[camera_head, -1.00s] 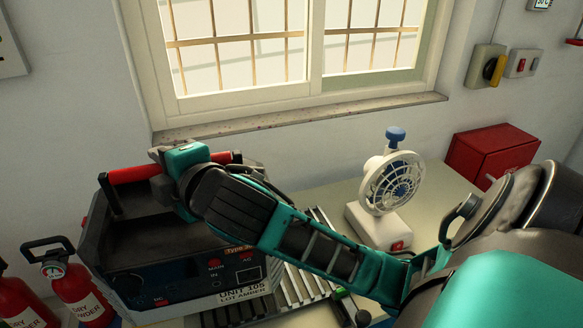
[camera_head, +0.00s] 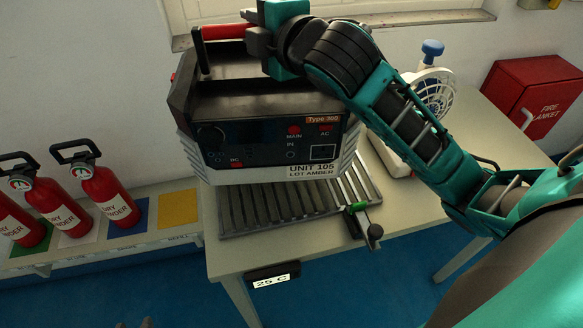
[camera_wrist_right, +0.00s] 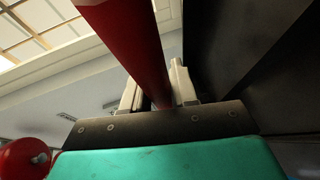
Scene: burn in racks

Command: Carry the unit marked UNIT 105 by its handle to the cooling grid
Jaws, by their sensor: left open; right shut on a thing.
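UNIT 105 (camera_head: 255,140) is a dark box with a pale lower body, labelled "UNIT 105 LOT AMBER" and "Type 300". My right gripper (camera_head: 257,42) is shut on its red handle (camera_head: 222,32); the handle (camera_wrist_right: 135,40) also runs between the fingers in the right wrist view. The unit is roughly upright over the back of the slatted metal cooling grid (camera_head: 285,208) on the table and hides part of it. Whether its underside touches the grid is hidden. Small grey tips of my left gripper (camera_head: 135,324) show at the bottom edge, apart and empty.
A white fan (camera_head: 433,95) stands right of the grid, close to my right forearm. A green-marked clamp-like part (camera_head: 358,212) sits at the grid's front right corner. Red extinguishers (camera_head: 108,195) stand on a low shelf at left. A red fire blanket box (camera_head: 535,95) is at right.

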